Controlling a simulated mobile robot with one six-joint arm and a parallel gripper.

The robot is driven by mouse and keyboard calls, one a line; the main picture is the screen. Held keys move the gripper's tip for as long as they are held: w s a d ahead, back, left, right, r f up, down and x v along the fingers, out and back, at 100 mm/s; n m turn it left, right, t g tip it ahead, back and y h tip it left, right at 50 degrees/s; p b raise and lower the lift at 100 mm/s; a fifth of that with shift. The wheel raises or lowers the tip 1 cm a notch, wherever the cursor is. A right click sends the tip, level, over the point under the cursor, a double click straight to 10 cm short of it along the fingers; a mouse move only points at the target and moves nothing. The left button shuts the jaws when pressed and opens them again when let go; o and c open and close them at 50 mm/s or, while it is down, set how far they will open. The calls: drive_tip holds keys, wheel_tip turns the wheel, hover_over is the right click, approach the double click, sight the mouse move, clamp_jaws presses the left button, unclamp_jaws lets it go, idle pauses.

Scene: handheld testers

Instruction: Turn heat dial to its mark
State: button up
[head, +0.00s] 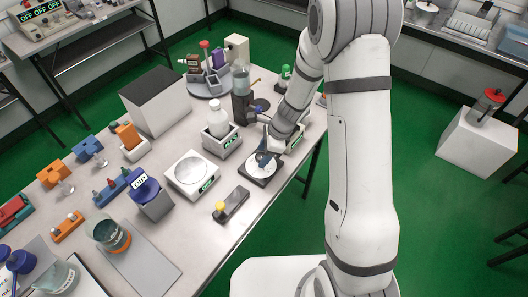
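My gripper (264,158) points down at a dark square base with a round white face (259,172) near the table's right edge. This may be the heat dial, but its mark is too small to make out. A blue-grey part shows at the middle of the face, and I cannot tell whether it is a knob or my fingers. The fingertips are at or just above the face. Whether they are open or shut on anything is not clear.
A white unit with a round plate (191,172) stands to the left, and a black device with a yellow button (232,205) stands in front. A unit holding a white bottle (218,125) and a grey cylinder (241,90) stand behind. A display unit (297,138) is close on the right.

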drive_tip(key=c, duration=0.9)
drive_tip(key=shift+n, duration=0.3)
